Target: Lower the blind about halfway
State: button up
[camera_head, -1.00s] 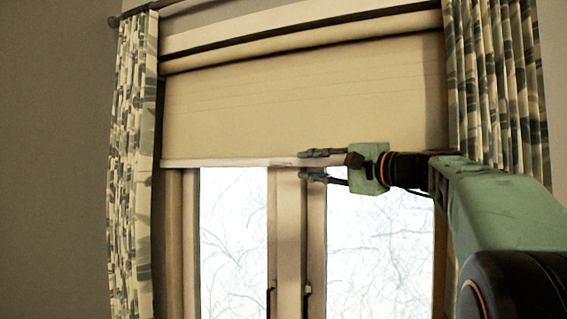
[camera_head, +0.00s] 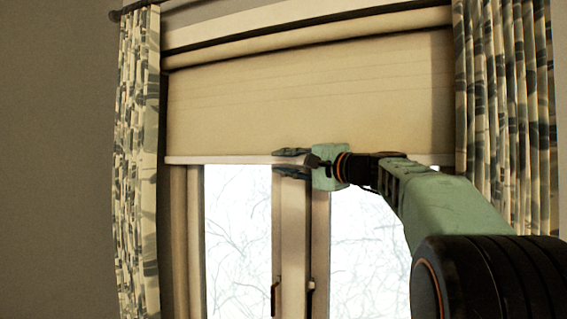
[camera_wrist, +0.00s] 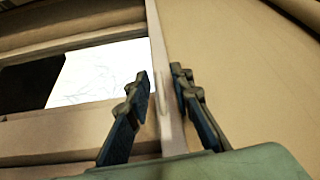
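The beige roller blind (camera_head: 300,100) hangs over the upper part of the window, and its pale bottom bar (camera_head: 215,160) is level above the panes. My gripper (camera_head: 290,162) is at the bar near its middle, one finger above it and one below. In the wrist view the bar (camera_wrist: 157,60) runs between the two fingers of my gripper (camera_wrist: 159,74). A gap shows between the left finger and the bar; the right finger is close to the blind, and I cannot tell if it touches. The fingers are open around the bar.
Patterned curtains hang at the left (camera_head: 137,160) and right (camera_head: 503,110) of the window. Below the bar are the glass panes (camera_head: 237,240), the central window frame (camera_head: 293,230) and a dark handle (camera_head: 310,285). Bare wall is at the far left.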

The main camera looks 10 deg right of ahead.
grip_shut()
jog(key=shift+f, duration=0.1)
notch_tip(320, 180, down, 21)
jog(key=b, duration=2.1)
jog(key=shift+o, duration=1)
grip_release()
jog(key=shift+r, duration=0.2)
jog(key=shift+s+d, duration=0.1)
